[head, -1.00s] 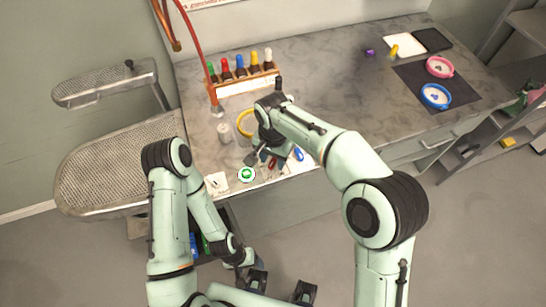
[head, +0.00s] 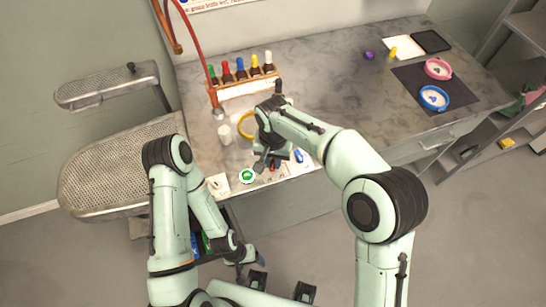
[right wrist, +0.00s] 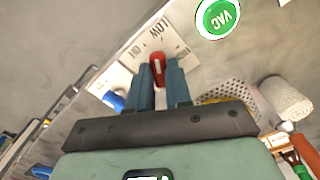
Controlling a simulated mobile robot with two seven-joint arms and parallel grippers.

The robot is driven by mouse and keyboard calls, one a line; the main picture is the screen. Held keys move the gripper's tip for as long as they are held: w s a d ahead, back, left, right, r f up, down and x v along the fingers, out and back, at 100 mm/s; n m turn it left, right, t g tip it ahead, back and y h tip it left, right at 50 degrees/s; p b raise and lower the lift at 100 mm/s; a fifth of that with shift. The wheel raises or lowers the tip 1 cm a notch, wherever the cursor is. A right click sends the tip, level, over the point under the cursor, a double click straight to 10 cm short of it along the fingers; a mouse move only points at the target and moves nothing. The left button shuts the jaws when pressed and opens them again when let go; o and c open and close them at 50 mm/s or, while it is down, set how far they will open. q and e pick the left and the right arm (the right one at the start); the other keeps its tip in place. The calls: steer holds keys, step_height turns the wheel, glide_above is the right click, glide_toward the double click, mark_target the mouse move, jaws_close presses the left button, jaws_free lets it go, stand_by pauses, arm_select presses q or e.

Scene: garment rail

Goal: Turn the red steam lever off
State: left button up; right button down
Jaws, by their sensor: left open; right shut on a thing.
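The red steam lever (head: 273,166) sits on a pale labelled plate at the table's front edge, mostly hidden by my right gripper in the head view. In the right wrist view the red lever (right wrist: 157,70) stands between the fingertips of my right gripper (right wrist: 164,82), which is shut on it. The lever lies below the word LOW on its plate (right wrist: 154,45); the side labels are hard to read. My right gripper (head: 268,162) reaches down from above. My left gripper (head: 246,262) is open and empty, low in front of the table, away from the lever.
A green VAC button (head: 247,176) is left of the lever, and a blue lever (head: 298,156) is right of it. The table's middle right is clear.

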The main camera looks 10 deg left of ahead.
mark_target(273, 163)
arm_select(q)
steer(key=w+r+p, duration=0.2)
steer(key=r, duration=0.1)
steer(key=shift+w, duration=0.15)
arm_select(e)
steer(key=n, duration=0.5)
steer(key=shift+r+n, duration=0.1)
steer(key=shift+n, duration=0.3)
arm_select(q)
steer(key=shift+r, duration=0.1)
arm_select(e)
steer(key=c, duration=1)
jaws_free()
steer(key=shift+c, duration=0.2)
arm_select(q)
steer(key=shift+w+r+t+p, duration=0.3)
steer(key=shift+w+r+p, duration=0.45)
steer(key=shift+w+r, duration=0.15)
arm_select(e)
step_height(273, 163, up, 13)
steer(key=shift+r, duration=0.15)
arm_select(q)
steer(key=shift+s, duration=0.1)
